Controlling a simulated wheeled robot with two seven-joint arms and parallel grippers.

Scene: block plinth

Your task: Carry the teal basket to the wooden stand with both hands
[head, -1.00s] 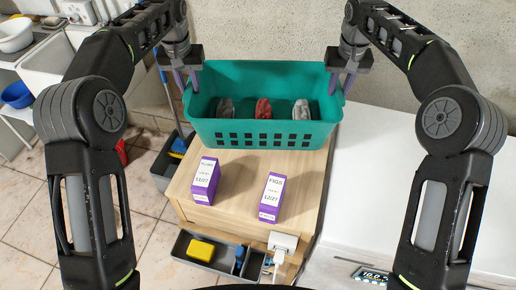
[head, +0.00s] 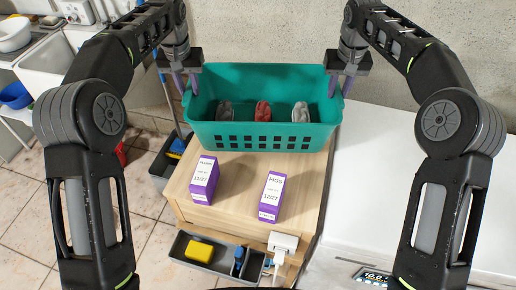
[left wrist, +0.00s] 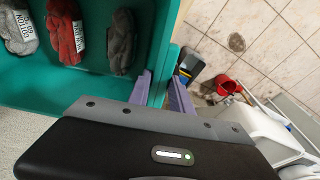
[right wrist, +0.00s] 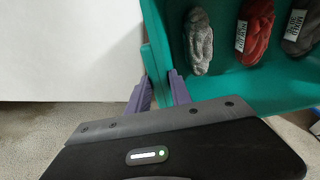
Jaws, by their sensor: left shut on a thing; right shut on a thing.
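The teal basket (head: 262,129) hangs between my two grippers at the back of the wooden stand (head: 238,184).
Two purple cartons, one labelled plums (head: 203,180) and one figs (head: 270,198), stand on the stand top before the basket. A white socket box (head: 283,241) and a grey tray (head: 225,267) sit at the front edge. A white surface (head: 385,190) lies right.

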